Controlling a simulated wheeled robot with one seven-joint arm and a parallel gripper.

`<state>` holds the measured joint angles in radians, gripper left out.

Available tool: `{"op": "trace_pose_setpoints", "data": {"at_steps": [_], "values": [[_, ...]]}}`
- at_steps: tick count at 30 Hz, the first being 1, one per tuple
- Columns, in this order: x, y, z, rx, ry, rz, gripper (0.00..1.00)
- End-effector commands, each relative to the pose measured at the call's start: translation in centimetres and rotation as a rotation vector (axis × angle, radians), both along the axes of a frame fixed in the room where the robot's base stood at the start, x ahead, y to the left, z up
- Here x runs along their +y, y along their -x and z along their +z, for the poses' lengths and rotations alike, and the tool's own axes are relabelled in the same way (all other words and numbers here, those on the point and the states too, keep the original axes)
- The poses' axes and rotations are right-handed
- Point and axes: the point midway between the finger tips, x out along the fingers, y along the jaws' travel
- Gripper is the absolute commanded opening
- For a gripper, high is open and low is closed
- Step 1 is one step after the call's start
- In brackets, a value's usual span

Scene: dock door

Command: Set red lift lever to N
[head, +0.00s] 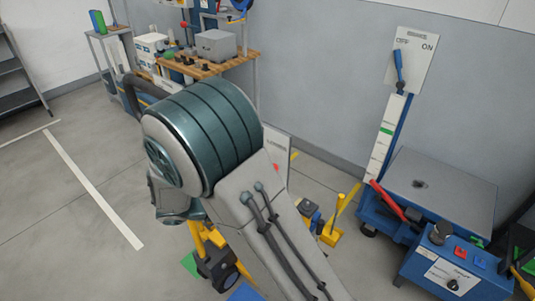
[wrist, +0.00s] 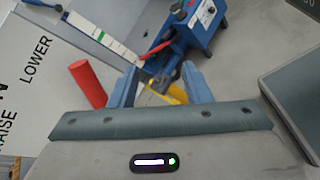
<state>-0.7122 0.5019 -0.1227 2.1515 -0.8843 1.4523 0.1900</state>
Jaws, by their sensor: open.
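The red lift lever shows in the wrist view as a thick red cylinder (wrist: 87,84) standing out from a white panel (wrist: 60,42). The panel carries the words LOWER and RAISE, with part of an N at the left edge. Which mark the lever stands at I cannot tell. My gripper (wrist: 159,74) is open and empty, its two blue fingers apart. The lever is to the left of the left finger, outside the gap. In the head view my arm hides the gripper and most of the panel (head: 277,143); only a small red spot shows there.
A blue lift table (head: 440,190) with a red bar and a blue control box (head: 452,262) stands at the right. A wall board with a blue OFF/ON handle (head: 398,70) is above it. A cluttered wooden bench (head: 215,64) is at the back. Floor at left is clear.

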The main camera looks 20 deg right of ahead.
Motion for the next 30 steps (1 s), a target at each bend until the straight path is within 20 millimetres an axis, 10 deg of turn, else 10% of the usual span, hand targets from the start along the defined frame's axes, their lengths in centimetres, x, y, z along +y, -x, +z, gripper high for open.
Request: {"op": "trace_pose_setpoints", "data": {"at_steps": [13, 30], "values": [[7.6, -3.9, 2.6, -0.043, 0.363, 0.349, 0.44], [-1.6, -7.7, 2.7, -0.041, 0.367, 0.349, 0.44]]}}
